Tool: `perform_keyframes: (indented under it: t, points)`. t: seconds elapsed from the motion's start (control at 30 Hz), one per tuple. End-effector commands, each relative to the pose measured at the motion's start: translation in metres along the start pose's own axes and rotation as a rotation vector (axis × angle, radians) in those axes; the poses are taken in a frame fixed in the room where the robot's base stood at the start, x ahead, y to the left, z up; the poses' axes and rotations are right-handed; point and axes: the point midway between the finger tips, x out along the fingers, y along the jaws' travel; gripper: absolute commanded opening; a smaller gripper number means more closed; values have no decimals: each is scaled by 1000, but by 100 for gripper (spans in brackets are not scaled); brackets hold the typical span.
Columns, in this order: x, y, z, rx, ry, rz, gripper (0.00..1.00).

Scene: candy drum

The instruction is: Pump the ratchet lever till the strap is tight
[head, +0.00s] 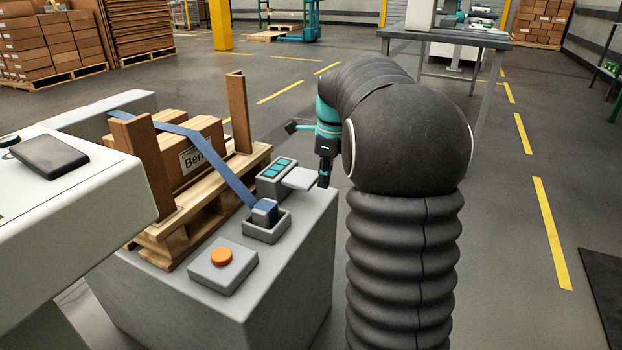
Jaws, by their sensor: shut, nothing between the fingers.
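The ratchet (272,178) is a grey block with teal cells on top, on the near grey pedestal. Its pale flat lever (301,178) sticks out to the right. The blue strap (232,182) runs over a cardboard box (204,163) and slants down to a blue block (265,212) in a grey holder. It looks fairly straight; its tension cannot be told. My gripper (324,183) is shut and empty, pointing down close to the lever's right end. Whether it touches the lever cannot be told.
The box sits on a wooden pallet (178,232) between upright wooden posts (239,112). An orange button (221,257) on a grey base stands at the front of the pedestal (290,270). A white surface with a dark pad (49,157) is at left. Floor at right is open.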

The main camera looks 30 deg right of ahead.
Motion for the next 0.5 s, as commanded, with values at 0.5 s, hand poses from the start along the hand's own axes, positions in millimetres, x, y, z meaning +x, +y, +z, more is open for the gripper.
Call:
perform_keyframes:
  t: [0.5]
  points:
    - [-93,-1,0,1,0,-2,0]
